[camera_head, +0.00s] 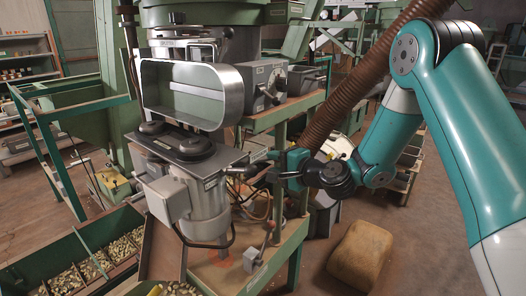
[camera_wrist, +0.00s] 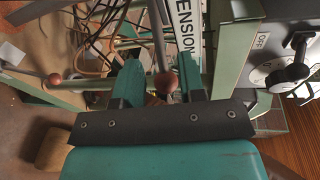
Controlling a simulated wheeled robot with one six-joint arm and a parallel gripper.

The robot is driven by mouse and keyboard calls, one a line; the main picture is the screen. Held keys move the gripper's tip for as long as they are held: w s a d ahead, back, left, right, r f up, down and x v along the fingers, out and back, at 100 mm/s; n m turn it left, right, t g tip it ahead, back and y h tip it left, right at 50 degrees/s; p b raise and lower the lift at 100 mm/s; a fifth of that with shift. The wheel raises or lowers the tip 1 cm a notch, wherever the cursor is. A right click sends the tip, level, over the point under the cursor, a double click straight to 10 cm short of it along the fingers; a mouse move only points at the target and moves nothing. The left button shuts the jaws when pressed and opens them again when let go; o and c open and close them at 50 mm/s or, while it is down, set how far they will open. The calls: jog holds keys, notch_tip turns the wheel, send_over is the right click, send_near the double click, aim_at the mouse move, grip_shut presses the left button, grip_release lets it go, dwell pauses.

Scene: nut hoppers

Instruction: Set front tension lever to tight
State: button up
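A lever with a brown-red ball knob (camera_wrist: 165,83) shows in the wrist view between the two teal fingers of my gripper (camera_wrist: 158,76). The fingers stand apart, with a gap visible on each side of the knob. A white label (camera_wrist: 187,30) reading "TENSION" lies just beyond the right finger. In the head view my gripper (camera_head: 268,168) is at the right side of the grey machine head (camera_head: 203,205), where the knob is hard to make out. Tight or loose markings are not readable.
A second rod with a brown knob (camera_wrist: 54,80) is at left in the wrist view. A rotary switch (camera_wrist: 288,72) marked OFF is at right. Below my gripper, the head view shows a grey lever box (camera_head: 253,259). A tan sack (camera_head: 361,254) lies on the floor.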

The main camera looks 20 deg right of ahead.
aim_at(264, 160)
jog(key=p+x, duration=0.1)
jog(key=x, duration=0.4)
jog(key=shift+p, duration=0.3)
grip_shut()
